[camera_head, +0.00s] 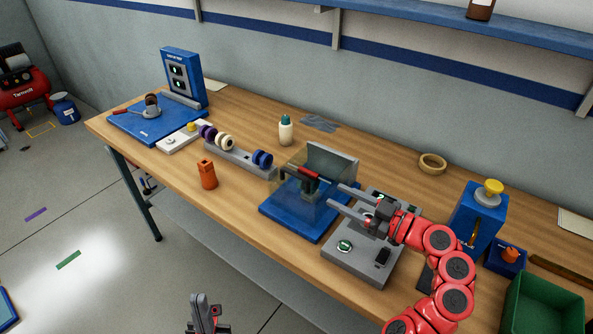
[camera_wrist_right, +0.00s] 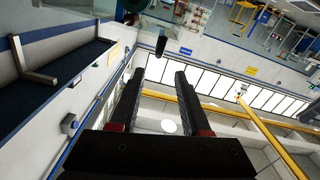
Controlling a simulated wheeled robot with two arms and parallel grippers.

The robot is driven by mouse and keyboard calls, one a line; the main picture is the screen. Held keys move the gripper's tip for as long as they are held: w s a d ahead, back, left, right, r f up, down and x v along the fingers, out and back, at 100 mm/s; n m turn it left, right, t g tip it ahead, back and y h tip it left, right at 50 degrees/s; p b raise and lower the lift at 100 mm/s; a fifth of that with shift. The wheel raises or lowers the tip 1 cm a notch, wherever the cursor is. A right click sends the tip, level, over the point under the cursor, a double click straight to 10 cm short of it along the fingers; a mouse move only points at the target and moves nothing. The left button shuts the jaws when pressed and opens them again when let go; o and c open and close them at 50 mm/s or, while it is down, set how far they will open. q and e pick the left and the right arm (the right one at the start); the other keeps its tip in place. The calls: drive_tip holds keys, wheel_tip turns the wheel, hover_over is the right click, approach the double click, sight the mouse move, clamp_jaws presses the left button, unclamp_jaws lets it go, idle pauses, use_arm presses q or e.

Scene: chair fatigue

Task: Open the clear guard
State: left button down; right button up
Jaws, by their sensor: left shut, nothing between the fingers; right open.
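The clear guard (camera_head: 284,188) is a see-through, faintly yellowish cover on a blue base (camera_head: 313,231), in front of a grey upright plate (camera_head: 333,161). A red bar (camera_head: 303,172) shows at its upper part, with a dark green part behind or inside it. I cannot tell exactly how far the guard is lowered. My right gripper (camera_head: 336,196) is open and empty, its fingers pointing left close to the guard's right side; contact is unclear. Its fingers also show apart in the right wrist view (camera_wrist_right: 153,80). My left gripper (camera_head: 199,298) is shut and empty, low in front of the table.
A grey control box (camera_head: 350,262) with buttons lies beneath my right arm. An orange bottle (camera_head: 207,175), a rack of spools (camera_head: 237,157) and a white bottle (camera_head: 286,130) stand left of the guard. A blue press (camera_head: 476,215) and green bin (camera_head: 545,302) are at right.

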sight(296, 173)
drive_tip(key=p+x, duration=0.4)
drive_tip(key=x, duration=0.8)
drive_tip(key=shift+w+a+r, duration=0.1)
drive_tip(key=shift+w, duration=0.1)
drive_tip(key=shift+w+a, duration=0.35)
drive_tip(key=shift+a, duration=0.05)
clamp_jaws()
idle(0.5)
